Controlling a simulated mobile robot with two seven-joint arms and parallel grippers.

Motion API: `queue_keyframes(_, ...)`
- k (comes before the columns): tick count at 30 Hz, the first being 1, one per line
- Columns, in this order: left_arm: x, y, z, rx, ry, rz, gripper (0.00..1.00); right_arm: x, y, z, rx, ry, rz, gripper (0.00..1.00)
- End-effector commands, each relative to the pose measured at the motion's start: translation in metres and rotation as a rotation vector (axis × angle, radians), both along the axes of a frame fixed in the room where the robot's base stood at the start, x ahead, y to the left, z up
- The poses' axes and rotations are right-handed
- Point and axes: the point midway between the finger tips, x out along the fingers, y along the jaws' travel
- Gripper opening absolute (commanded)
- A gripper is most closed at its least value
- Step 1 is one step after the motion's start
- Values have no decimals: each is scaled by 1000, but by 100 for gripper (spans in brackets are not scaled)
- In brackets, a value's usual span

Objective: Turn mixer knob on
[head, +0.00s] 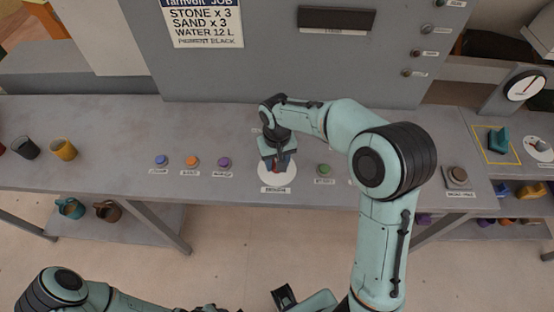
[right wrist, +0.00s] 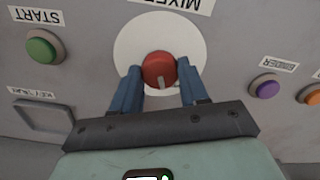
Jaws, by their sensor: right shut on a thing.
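The mixer knob (right wrist: 159,69) is red, with a pale mark at its lower edge in the right wrist view. It sits on a round white plate (right wrist: 130,42), whose label is upside down and partly cut off. In the head view the plate (head: 284,178) is on the grey bench, under my right gripper (head: 277,166). My right gripper's blue fingers (right wrist: 160,88) are on either side of the knob and shut on it. My left arm shows at the lower left of the head view, but its fingers cannot be made out.
A green START button (right wrist: 41,47) and a key frame (right wrist: 44,117) lie beside the plate. Blue (head: 161,160), orange (head: 192,161) and purple (head: 224,163) buttons stand left of it.

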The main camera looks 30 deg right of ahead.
Motion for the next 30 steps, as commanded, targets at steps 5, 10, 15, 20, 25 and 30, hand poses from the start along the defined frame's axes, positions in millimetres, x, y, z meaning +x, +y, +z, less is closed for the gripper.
queue_keyframes(5, 1, 0, 1, 0, -1, 0, 43, 0, 0, 1, 0, -1, -166, 13)
queue_keyframes(10, 1, 0, 2, 0, -1, 0, 43, 0, 0, 1, 0, -1, -327, 13)
queue_keyframes(15, 2, 0, 3, 0, -2, 0, 43, 0, 0, 1, -1, -1, -489, 13)
queue_keyframes(20, 2, 0, 4, 0, -2, 0, 43, 0, 0, 1, 0, -1, -641, 13)
queue_keyframes(25, 3, 0, 6, 0, -3, 0, 43, 1, 0, 1, 0, -2, -796, 13)
queue_keyframes(30, 4, 0, 8, 0, -4, 0, 43, 1, 0, 1, 0, -3, -931, 13)
